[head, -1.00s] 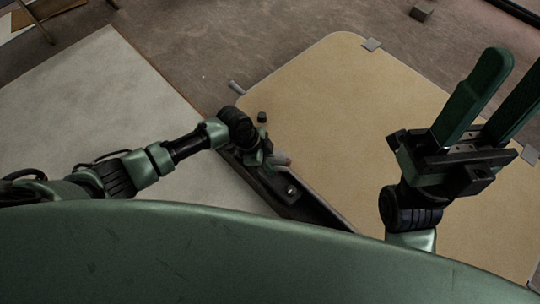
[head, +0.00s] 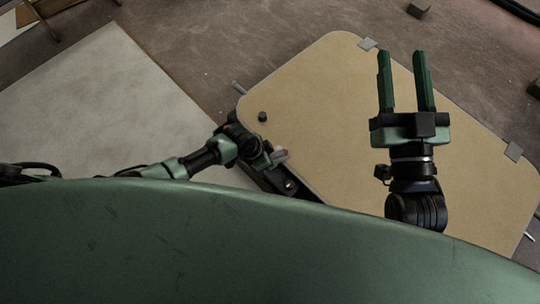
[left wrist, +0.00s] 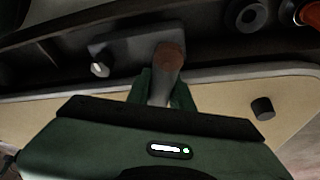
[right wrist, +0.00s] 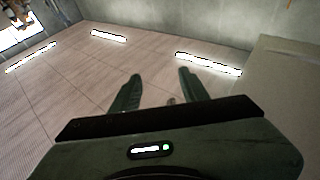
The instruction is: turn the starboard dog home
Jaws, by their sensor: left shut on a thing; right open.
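My left gripper (head: 266,159) is shut on a grey dog handle with a reddish-brown end (head: 282,154), at the near left edge of the tan hatch panel (head: 340,110). In the left wrist view the handle's reddish-brown end (left wrist: 170,57) stands up between the fingers, and its grey shank is partly hidden by them. I cannot tell from the pictures whether this is the starboard dog. My right gripper (head: 405,54) is open and empty over the panel's right half. It also shows open in the right wrist view (right wrist: 160,76).
A black knob (head: 262,117) stands on the panel near the handle. A dark frame strip with a bolt (head: 290,186) runs along the near edge. Grey tabs (head: 368,43) sit on the far edge. A pale sheet (head: 80,100) lies left. The panel's middle is clear.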

